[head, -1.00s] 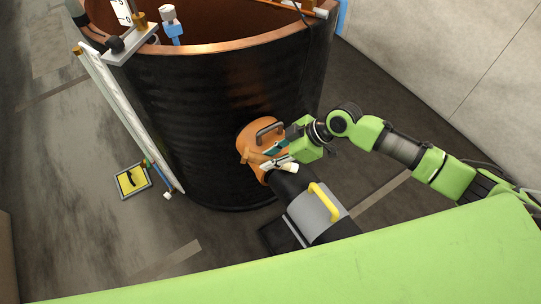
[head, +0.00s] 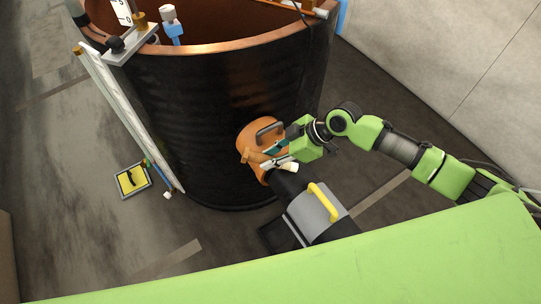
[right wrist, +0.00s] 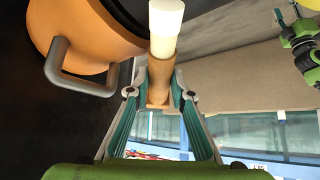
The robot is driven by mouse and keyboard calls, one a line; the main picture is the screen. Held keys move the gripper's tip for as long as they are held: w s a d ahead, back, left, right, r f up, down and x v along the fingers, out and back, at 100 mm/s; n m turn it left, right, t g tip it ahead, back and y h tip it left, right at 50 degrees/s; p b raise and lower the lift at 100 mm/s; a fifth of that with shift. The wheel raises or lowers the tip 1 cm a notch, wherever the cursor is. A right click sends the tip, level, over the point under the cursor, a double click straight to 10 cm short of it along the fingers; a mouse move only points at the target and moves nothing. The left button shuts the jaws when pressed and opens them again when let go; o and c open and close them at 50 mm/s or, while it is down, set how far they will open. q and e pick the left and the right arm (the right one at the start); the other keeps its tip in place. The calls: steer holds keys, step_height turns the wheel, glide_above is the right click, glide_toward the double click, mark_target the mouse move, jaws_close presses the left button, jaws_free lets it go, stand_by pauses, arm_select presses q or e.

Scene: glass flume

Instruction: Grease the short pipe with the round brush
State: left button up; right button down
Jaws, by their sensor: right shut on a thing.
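My right gripper (head: 272,157) is shut on the round brush, beside the orange stub. In the right wrist view the brush has a wooden handle (right wrist: 158,85) between my teal fingers (right wrist: 158,105) and a cream round head (right wrist: 166,25) pointing up in the picture. In the head view the cream head (head: 290,166) shows just below the gripper. The short pipe appears to be the orange stub (head: 258,130) with a grey handle, low on the black tank; it also shows in the right wrist view (right wrist: 80,30). I cannot tell whether the brush touches it. My left gripper is out of view.
The black tank (head: 225,110) with a copper rim stands at the centre. A black pipe piece with a grey band and yellow handle (head: 322,200) lies right in front of the stub. A yellow tray (head: 132,180) is on the floor at left.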

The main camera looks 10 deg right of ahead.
steer(key=shift+s, duration=0.1)
stand_by(0.3)
steer(key=shift+r+p, duration=3.6)
steer(key=shift+r, duration=0.5)
steer(key=shift+f, duration=0.1)
